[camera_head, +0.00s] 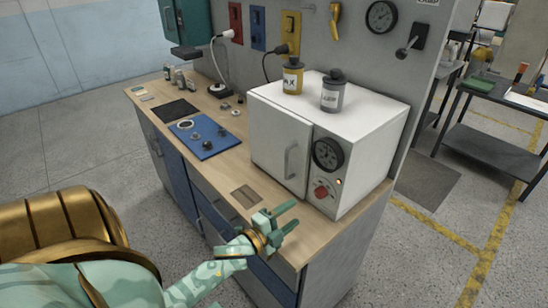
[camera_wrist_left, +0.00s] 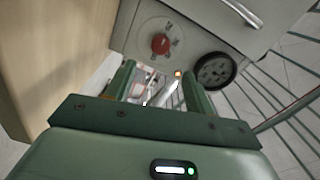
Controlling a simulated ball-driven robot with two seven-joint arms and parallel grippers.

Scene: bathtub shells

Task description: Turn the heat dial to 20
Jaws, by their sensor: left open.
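The heat dial is a red knob (camera_head: 321,192) low on the front panel of a white oven-like box (camera_head: 345,150). It also shows as a red knob in the left wrist view (camera_wrist_left: 160,43), ahead of the fingertips, with small markings around it that I cannot read. My left gripper (camera_head: 289,216) is open and empty, in front of the box and to the lower left of the dial, apart from it. In the left wrist view its two green fingers (camera_wrist_left: 157,78) point toward the panel. My right gripper is not in view.
A round black gauge (camera_head: 327,153) sits above the dial, and a small orange light (camera_head: 339,181) beside it. The box's door handle (camera_head: 290,160) is to the left. Two canisters (camera_head: 333,92) stand on top.

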